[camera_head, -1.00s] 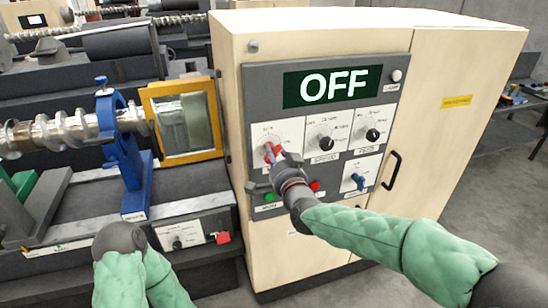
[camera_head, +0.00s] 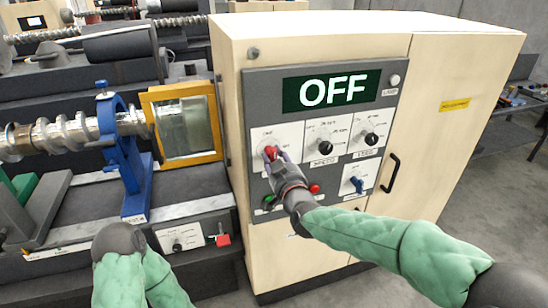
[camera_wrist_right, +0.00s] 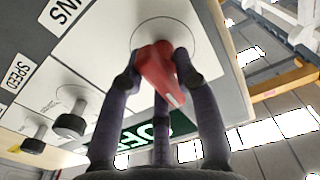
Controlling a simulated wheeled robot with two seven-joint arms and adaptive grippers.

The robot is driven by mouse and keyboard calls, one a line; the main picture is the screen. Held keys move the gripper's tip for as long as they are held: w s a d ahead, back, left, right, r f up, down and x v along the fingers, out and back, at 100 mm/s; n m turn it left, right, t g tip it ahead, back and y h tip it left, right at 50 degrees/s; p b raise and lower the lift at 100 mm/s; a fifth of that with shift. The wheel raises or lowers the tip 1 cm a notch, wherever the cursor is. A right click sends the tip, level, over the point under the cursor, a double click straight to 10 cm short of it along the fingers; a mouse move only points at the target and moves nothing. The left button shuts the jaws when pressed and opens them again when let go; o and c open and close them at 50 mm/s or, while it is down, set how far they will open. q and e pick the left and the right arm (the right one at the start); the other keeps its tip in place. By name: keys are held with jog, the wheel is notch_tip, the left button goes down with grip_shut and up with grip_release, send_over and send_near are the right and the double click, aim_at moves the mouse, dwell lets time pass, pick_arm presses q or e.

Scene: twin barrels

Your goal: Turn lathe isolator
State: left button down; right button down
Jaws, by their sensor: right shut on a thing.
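The lathe isolator is a red knob (camera_head: 270,152) on a white round dial at the upper left of the grey control panel (camera_head: 325,104). In the right wrist view the red knob (camera_wrist_right: 160,70) sits between my dark fingers, tilted from upright in the picture. My right gripper (camera_head: 275,158) reaches the panel from below right and is shut on the knob. The dial markings are too small to read. The display (camera_head: 325,89) above reads OFF. My left arm shows at bottom left, but its gripper is not visible.
A red button (camera_head: 314,188) is close beside my right wrist. The cabinet handle (camera_head: 391,172) sticks out at right. The lathe (camera_head: 70,135) fills the left.

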jog(key=shift+f+n, duration=0.35)
jog(key=shift+n, duration=0.05)
jog(key=c, duration=1.1)
grip_release()
jog(key=shift+o, duration=0.3)
jog(key=shift+d+r, duration=0.15)
jog(key=shift+d, duration=0.05)
jog(key=shift+a+r, duration=0.1)
jog(key=shift+s, duration=0.1)
jog(key=v, duration=1.1)
jog(key=shift+s, duration=0.35)
